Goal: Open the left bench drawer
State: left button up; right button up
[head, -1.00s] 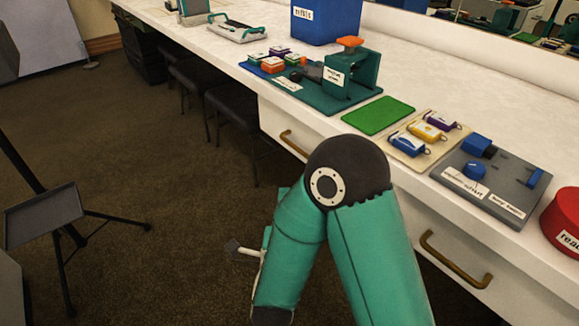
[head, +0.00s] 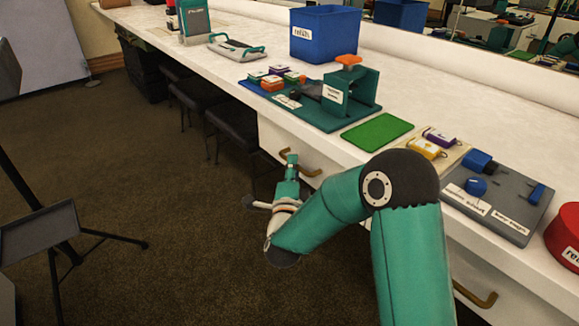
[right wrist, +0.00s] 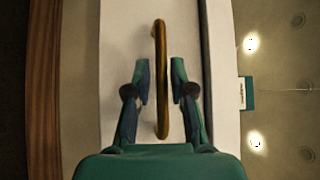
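The left bench drawer (head: 270,137) has a white front below the worktop and a brass bar handle (head: 312,170); it looks closed. My right gripper (head: 291,160) is at this handle, partly covering it in the head view. In the right wrist view, the right gripper (right wrist: 161,78) is open, with one finger on each side of the handle (right wrist: 160,40). The fingers show gaps to the bar; I cannot tell how deep the bar sits between them. My left gripper is not in view.
A second drawer handle (head: 475,295) is at lower right, partly behind my right arm. The white bench top (head: 250,50) carries a blue bin (head: 325,35), a green mat (head: 377,132) and a grey board (head: 500,200). Dark stools (head: 235,125) stand left of the drawer; a stand (head: 40,228) is farther left.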

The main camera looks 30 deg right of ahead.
jog(key=shift+w+d, duration=0.4)
jog(key=shift+w, duration=0.05)
jog(key=shift+r, duration=0.1)
grip_shut()
